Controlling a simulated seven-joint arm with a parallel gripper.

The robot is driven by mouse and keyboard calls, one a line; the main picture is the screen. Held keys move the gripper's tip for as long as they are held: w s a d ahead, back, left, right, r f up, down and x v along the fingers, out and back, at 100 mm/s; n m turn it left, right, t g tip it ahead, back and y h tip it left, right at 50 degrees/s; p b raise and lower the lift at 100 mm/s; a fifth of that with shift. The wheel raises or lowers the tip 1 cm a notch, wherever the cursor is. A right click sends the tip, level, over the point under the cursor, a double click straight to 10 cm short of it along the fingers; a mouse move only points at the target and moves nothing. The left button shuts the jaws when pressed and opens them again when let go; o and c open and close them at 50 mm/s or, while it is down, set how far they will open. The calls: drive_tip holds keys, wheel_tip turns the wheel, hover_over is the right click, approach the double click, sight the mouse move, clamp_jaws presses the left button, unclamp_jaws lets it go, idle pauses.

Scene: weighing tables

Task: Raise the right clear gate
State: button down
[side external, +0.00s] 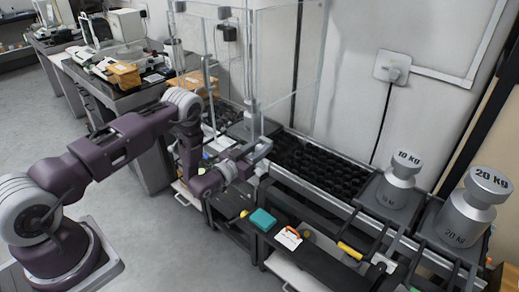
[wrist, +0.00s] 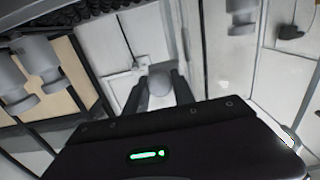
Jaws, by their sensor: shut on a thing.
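The right clear gate (side external: 290,65) is a tall transparent panel in a thin frame in the side external view, standing over the near end of the black conveyor. My gripper (side external: 262,152) is at the gate's lower edge. In the wrist view my gripper (wrist: 160,92) has its dark fingers shut on a rounded grey piece (wrist: 160,84), which looks like the gate's handle. The exact contact is small and partly hidden in the side external view.
Right of the gate runs the black roller conveyor (side external: 318,165). A 10 kg weight (side external: 398,182) and a 20 kg weight (side external: 465,210) stand beyond it. A teal box (side external: 262,220) and an orange-white card (side external: 288,238) lie on the dark front shelf. Floor at left is clear.

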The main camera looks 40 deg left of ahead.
wheel_tip(320, 180, up, 20)
idle(0.4)
drive_tip(key=c, duration=1.4)
unclamp_jaws()
drive_tip(key=shift+o, duration=0.2)
drive_tip(key=s, duration=0.7)
